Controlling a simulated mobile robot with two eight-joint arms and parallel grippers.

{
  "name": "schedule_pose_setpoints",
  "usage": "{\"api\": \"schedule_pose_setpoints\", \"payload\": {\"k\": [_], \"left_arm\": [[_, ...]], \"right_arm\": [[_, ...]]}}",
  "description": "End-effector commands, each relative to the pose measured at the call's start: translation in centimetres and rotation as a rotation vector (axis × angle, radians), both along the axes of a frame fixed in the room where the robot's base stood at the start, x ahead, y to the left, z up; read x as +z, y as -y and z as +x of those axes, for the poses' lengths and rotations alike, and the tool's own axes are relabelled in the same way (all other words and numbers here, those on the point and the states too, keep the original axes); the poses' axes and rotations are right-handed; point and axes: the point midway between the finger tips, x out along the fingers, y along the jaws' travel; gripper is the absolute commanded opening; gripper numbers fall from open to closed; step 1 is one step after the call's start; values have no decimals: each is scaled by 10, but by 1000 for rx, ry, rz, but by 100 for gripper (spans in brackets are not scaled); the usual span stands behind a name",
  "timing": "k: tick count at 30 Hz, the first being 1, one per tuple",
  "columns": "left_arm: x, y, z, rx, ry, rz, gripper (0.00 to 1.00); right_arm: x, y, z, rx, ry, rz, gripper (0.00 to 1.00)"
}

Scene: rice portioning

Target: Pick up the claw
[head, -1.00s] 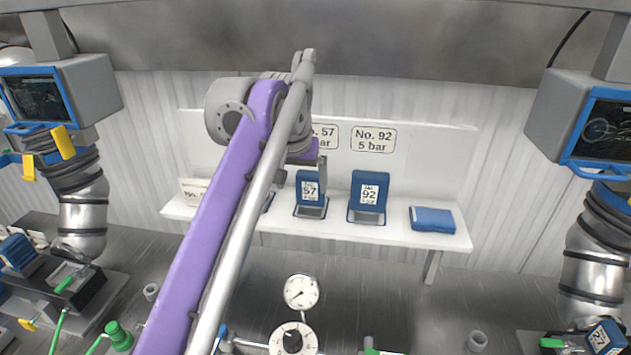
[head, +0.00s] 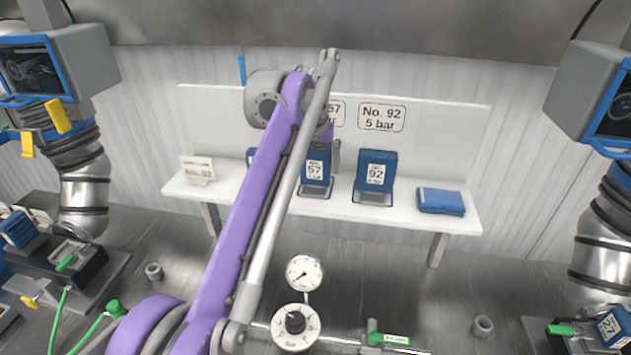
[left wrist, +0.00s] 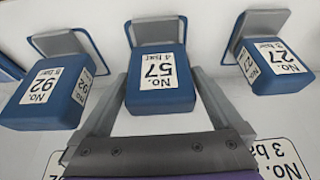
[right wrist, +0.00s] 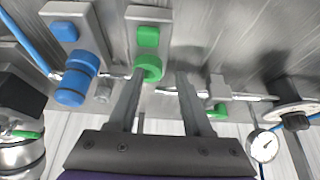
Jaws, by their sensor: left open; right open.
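No part is clearly recognisable as a claw. Blue blocks with white number labels stand on grey metal plates on a white shelf. No. 57 (head: 313,168) is in the middle and No. 92 (head: 376,170) to its right. My left gripper (left wrist: 160,82) is open, with its two fingers either side of block No. 57 (left wrist: 160,101) in the left wrist view; I cannot tell whether they touch it. Block No. 27 (left wrist: 272,72) also shows there; my left arm mostly hides it in the head view. My right gripper (right wrist: 158,82) is open and empty, above a bench with a green fitting (right wrist: 148,68).
A folded blue cloth-like item (head: 441,201) lies at the right end of the white shelf (head: 400,212). Pressure gauges (head: 304,272), pipes and a green valve (head: 374,337) occupy the bench in front. Machines with screens and steel hoses (head: 84,188) flank both sides.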

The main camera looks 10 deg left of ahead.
Motion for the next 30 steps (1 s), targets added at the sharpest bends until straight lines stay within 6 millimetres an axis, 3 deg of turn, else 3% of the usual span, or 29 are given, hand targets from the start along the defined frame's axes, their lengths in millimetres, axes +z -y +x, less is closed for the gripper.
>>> {"api": "schedule_pose_setpoints", "payload": {"k": [3, 12, 27, 30], "left_arm": [[-14, 0, 5, 0, 0, 0, 100], [-16, 0, 7, 0, 1, 0, 98], [-15, 0, 6, 0, 1, 0, 8], [-15, 0, 6, 0, 1, 0, 0]], "right_arm": [[-4, 0, -2, 0, -3, 0, 50], [-4, 0, -1, 0, -3, 0, 50], [-4, 0, -1, 0, -3, 0, 50], [-4, 0, -1, 0, -3, 0, 50]]}}
